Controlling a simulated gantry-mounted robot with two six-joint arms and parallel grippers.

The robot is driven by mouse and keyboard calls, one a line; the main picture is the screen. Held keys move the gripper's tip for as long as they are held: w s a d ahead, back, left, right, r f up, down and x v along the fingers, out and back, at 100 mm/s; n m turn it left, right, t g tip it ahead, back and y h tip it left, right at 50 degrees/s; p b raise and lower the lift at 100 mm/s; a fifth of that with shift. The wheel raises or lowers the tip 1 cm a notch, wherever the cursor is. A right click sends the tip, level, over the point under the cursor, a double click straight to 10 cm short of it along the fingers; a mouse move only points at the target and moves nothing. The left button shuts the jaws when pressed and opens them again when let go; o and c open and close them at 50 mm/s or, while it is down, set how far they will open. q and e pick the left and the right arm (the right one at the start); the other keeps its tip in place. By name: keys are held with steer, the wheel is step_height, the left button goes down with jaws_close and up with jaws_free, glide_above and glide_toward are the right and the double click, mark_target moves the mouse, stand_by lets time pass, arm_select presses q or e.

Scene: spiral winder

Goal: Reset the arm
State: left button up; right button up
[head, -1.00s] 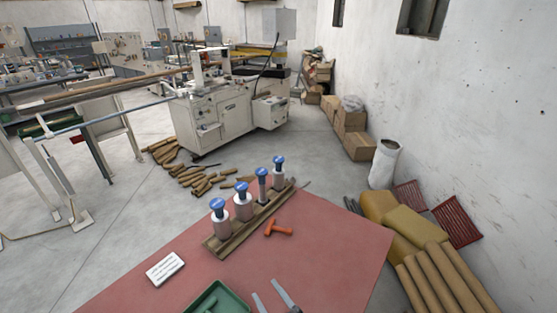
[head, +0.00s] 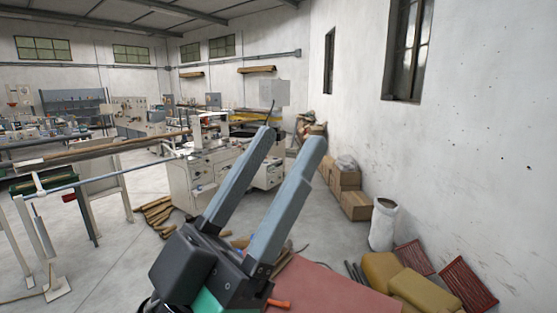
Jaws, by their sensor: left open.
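My left gripper (head: 291,138) is large in the middle of the head view, raised in front of the camera. Its two long grey fingers point up and to the right, apart and with nothing between them. Its dark body hides much of the red table (head: 325,289) and most of what stands on it. An orange-handled tool (head: 279,304) shows just beside the gripper's lower edge. My right gripper is not in the head view.
A beige winding machine (head: 195,180) stands behind the gripper. Cardboard boxes (head: 355,206) and a white sack (head: 383,224) line the right wall. Yellow bundles (head: 415,290) lie right of the table. Brown tubes (head: 156,212) lie on the floor.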

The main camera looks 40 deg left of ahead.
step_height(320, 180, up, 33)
steer(key=p, duration=3.3)
